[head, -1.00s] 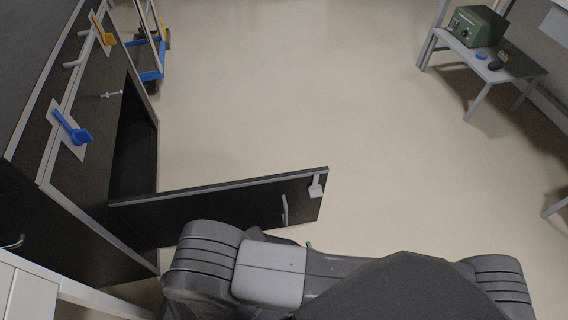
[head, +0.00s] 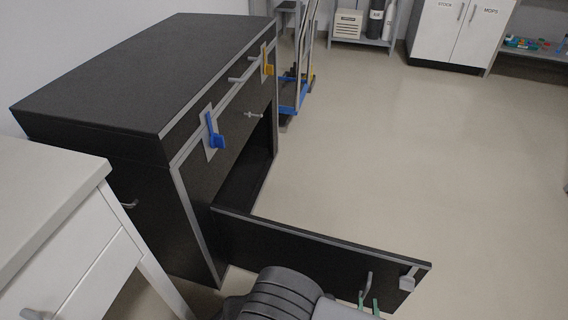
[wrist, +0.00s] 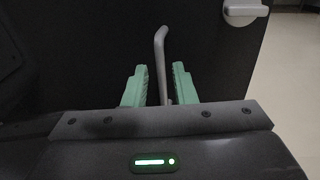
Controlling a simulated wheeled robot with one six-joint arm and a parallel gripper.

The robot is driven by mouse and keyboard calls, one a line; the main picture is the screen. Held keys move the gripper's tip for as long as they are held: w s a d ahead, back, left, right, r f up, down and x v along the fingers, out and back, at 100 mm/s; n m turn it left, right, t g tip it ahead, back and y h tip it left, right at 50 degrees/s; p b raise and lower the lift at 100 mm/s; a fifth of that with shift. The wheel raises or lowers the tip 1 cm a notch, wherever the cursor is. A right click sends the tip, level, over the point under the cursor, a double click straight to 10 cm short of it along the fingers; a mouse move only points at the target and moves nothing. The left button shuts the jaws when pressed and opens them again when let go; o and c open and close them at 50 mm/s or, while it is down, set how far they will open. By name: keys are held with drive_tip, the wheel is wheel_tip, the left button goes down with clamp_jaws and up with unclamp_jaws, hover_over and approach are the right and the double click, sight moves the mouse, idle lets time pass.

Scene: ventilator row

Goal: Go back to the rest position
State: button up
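My gripper (head: 369,305) is at the bottom of the head view, in front of the open cabinet door (head: 300,249). In the wrist view its two green fingers (wrist: 155,88) stand apart, with the door's grey bar handle (wrist: 161,60) showing between them. A gap shows on either side of the handle, so the gripper is open. The handle also shows in the head view just above the fingertips. The black cabinet (head: 150,75) stands at the left with its lower door swung out. My arm hides part of the door's lower edge.
A blue latch (head: 213,132) and a yellow latch (head: 266,62) sit on the cabinet front. A white drawer unit (head: 70,225) stands at the near left. A blue-based trolley (head: 290,95) is beyond the cabinet. The floor (head: 440,150) to the right is clear.

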sight(366, 292)
drive_tip(key=shift+w+d+b, duration=0.2)
drive_tip(key=shift+w+b, duration=0.05)
drive_tip(key=shift+w, duration=1)
drive_tip(key=shift+w+d+b, duration=0.15)
drive_tip(key=shift+w+b, duration=0.1)
drive_tip(key=shift+w, duration=1)
